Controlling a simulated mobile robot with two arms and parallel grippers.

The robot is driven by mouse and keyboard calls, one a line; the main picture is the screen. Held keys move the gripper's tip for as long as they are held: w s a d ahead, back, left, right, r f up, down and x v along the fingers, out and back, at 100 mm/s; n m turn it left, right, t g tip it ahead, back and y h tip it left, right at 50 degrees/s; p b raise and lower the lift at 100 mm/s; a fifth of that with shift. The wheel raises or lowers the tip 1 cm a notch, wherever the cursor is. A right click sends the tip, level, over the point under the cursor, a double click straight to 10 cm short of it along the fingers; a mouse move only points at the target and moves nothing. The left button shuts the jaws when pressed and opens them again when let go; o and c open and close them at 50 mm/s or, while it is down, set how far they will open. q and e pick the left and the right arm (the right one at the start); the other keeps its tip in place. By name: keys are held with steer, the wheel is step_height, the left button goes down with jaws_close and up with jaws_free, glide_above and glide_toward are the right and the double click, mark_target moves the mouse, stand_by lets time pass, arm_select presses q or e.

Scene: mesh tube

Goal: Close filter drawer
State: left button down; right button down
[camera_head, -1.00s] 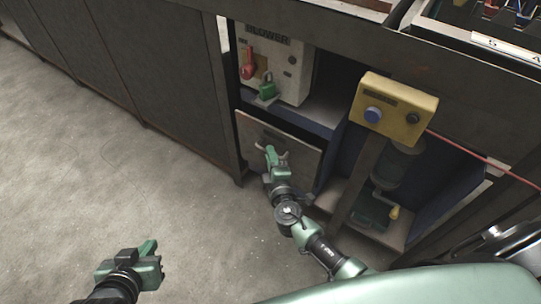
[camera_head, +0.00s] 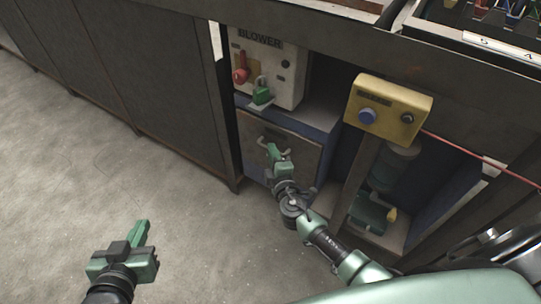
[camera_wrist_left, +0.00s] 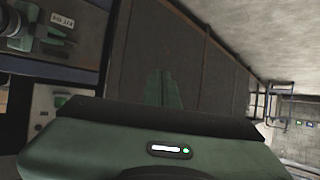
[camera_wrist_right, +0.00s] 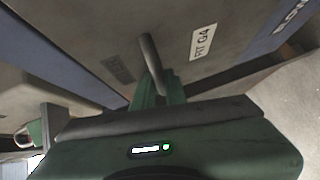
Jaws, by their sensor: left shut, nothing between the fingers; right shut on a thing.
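The filter drawer has a grey front (camera_head: 300,149) low in the blue-framed blower cabinet, and in the head view it looks about flush with the frame; I cannot tell if a small gap is left. My right gripper (camera_head: 271,151) is in front of it, shut on the bar handle (camera_wrist_right: 150,55), which shows in the right wrist view beside a "FIT G4" label (camera_wrist_right: 203,41). The gripper hides part of the handle. My left gripper (camera_head: 142,231) is shut and empty over the open floor, away from the drawer.
A yellow button box (camera_head: 388,106) on a post stands to the right, with a red cable (camera_head: 465,150). The concrete floor (camera_head: 70,180) at left is clear.

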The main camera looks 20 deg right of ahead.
steer(key=shift+w+d+r, duration=0.1)
steer(key=shift+d, duration=0.15)
steer(key=c, duration=1.6)
jaws_free()
steer(key=shift+o, duration=0.7)
arm_select(q)
steer(key=shift+f, duration=0.1)
